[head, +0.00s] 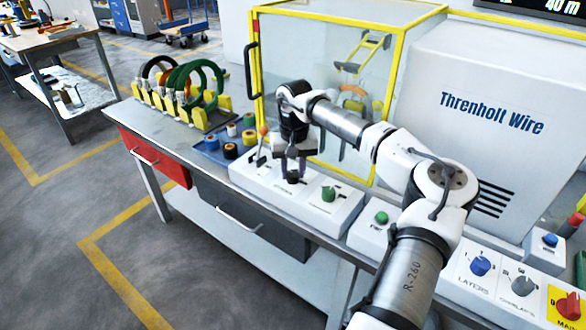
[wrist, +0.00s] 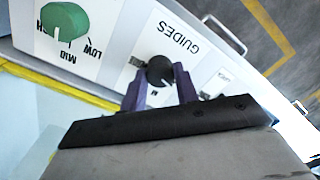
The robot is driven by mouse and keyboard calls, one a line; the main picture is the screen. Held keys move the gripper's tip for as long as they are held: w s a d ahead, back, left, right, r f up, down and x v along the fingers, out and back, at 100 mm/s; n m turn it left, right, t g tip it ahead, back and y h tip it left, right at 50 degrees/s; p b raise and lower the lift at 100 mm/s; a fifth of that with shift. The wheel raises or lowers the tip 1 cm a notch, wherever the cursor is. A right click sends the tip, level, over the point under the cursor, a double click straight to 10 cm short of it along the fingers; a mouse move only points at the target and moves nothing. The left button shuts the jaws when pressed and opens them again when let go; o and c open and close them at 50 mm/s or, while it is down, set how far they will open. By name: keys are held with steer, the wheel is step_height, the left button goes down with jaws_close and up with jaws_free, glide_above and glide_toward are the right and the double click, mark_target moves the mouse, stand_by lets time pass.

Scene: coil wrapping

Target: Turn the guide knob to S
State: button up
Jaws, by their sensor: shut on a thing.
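The guide knob is a small black knob on a white control panel, under the word GUIDES in the wrist view (wrist: 160,70). In the head view the guide knob (head: 293,177) is at the lower end of my gripper. My gripper (wrist: 160,88) has its two purple fingers on either side of the knob, shut on it; it also shows in the head view (head: 292,166), pointing down. A letter M is readable beside the knob between the fingers. The knob's pointer and the other letters are hidden or too small to read.
A green knob (head: 328,193) marked LOW and MID is beside the guide knob. A lever (head: 262,150) stands on the other side. A yellow-framed clear enclosure (head: 330,60) rises behind the panel. A blue tray (head: 212,150) holds tape rolls.

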mark_target(294, 173)
steer(key=shift+n, duration=0.3)
steer(key=o, duration=1)
step_height(294, 173, up, 14)
steer(key=shift+d+f+b, duration=0.1)
steer(key=shift+d+b, duration=0.05)
steer(key=shift+b, duration=0.7)
